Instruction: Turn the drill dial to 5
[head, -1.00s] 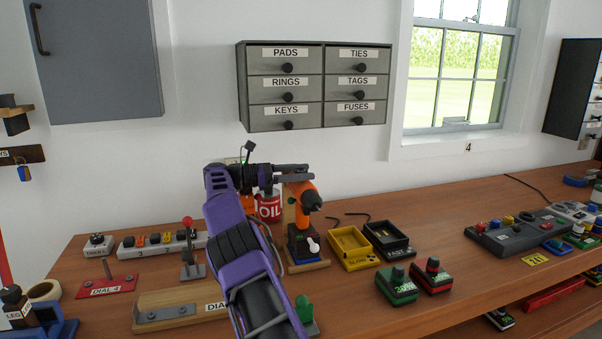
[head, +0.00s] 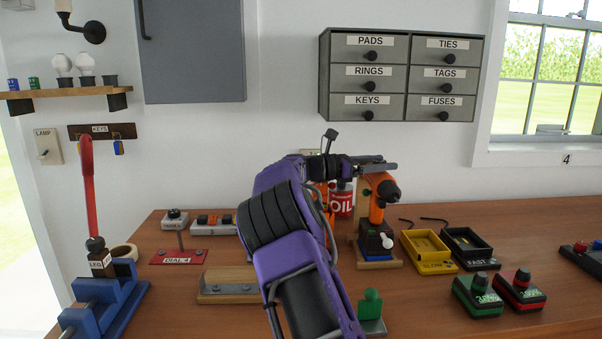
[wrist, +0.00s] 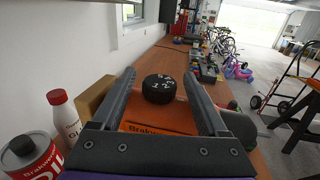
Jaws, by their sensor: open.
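The orange drill (head: 376,196) stands upright on its stand at the back of the bench in the head view. My gripper (head: 392,167) is at the top of the drill, seen from the side. In the wrist view the black dial (wrist: 158,88) with white numbers sits on the orange drill body, which bears dark lettering. My gripper (wrist: 160,84) is open, its two fingers on either side of the dial. Small gaps show between dial and fingers. I cannot tell which number is set, as no clear pointer mark shows.
A red-and-white oil can (head: 341,200) stands left of the drill, close to my arm; a white bottle (wrist: 64,114) shows in the wrist view. A yellow charger (head: 427,248), a black charger (head: 468,246) and green and red battery packs (head: 478,293) lie to the right.

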